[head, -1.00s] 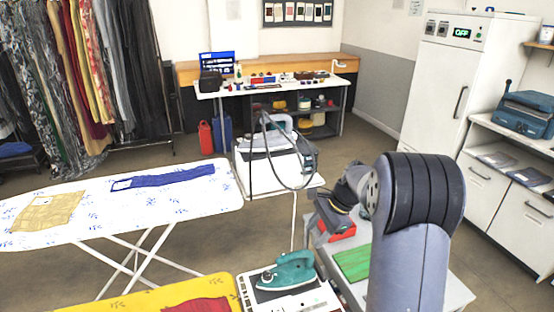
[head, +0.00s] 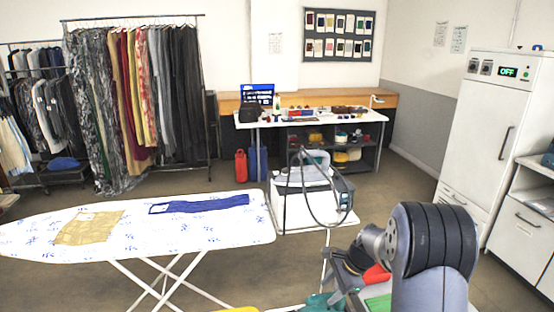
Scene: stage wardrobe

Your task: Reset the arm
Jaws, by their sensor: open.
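My arm rises at the lower right of the head view, bent at a dark ribbed joint. My gripper (head: 343,283) shows only in part beyond the joint, low over a small table. It is open, with nothing seen between its fingers. Part of it is hidden by my arm and the frame's lower edge. A red thing (head: 376,275) lies close beside the gripper; I cannot tell whether they touch. A green piece (head: 378,302) lies on the table below, partly hidden by my arm.
A white ironing board (head: 225,235) with tan cloth (head: 90,228) and blue cloth (head: 200,204) stands left. A steam station (head: 310,195) with a looped hose stands ahead. A teal iron (head: 322,301) is at the bottom edge. A white cabinet (head: 480,150) stands right.

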